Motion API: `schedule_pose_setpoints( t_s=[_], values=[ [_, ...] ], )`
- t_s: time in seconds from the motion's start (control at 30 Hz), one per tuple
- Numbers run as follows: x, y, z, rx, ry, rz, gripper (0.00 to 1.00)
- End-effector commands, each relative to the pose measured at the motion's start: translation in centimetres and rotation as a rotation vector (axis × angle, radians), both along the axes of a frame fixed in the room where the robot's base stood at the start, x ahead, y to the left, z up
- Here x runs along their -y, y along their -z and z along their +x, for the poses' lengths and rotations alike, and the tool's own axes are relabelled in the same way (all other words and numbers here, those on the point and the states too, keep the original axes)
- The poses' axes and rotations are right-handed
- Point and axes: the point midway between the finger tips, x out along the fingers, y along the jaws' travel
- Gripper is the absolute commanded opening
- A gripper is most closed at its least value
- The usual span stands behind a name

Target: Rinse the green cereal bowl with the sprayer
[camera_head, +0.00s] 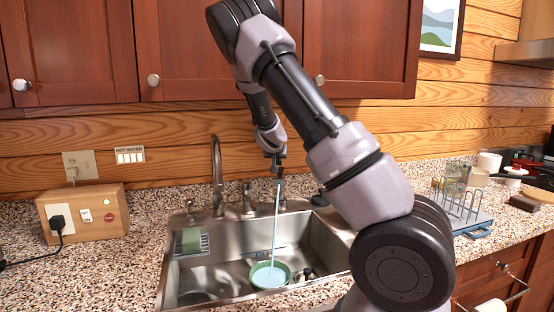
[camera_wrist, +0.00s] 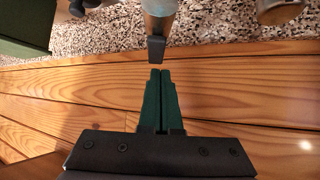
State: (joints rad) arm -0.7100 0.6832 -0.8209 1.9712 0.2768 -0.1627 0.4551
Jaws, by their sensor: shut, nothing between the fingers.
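The green cereal bowl (camera_head: 284,268) stands upright in the steel sink, towards its front. A pale blue stream (camera_head: 276,225) falls into the bowl, and pale blue liquid lies inside it. The stream starts just below my gripper (camera_head: 278,163). The wrist view shows what looks like the sprayer, a pale body (camera_wrist: 158,22) with a dark tab (camera_wrist: 156,49). My gripper's green fingers (camera_wrist: 160,73) are shut and empty, with their tips right by the tab. I cannot tell whether they touch it. In the head view the sprayer is too small to separate from my gripper.
A wooden box (camera_head: 85,212) with a plug stands left. A drying rack (camera_head: 467,213) stands right. Cabinets (camera_head: 225,60) hang above.

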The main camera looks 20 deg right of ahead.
Motion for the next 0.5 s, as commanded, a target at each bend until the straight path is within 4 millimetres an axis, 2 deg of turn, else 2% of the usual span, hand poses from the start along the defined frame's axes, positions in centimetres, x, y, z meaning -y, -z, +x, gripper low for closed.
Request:
schedule_pose_setpoints(
  t_s=[0.2,0.5],
  values=[
    [0.7,1.3,1.4,-0.001,0.001,0.001,0.00],
    [0.8,1.4,1.6,0.000,0.000,0.000,0.00]
  ],
)
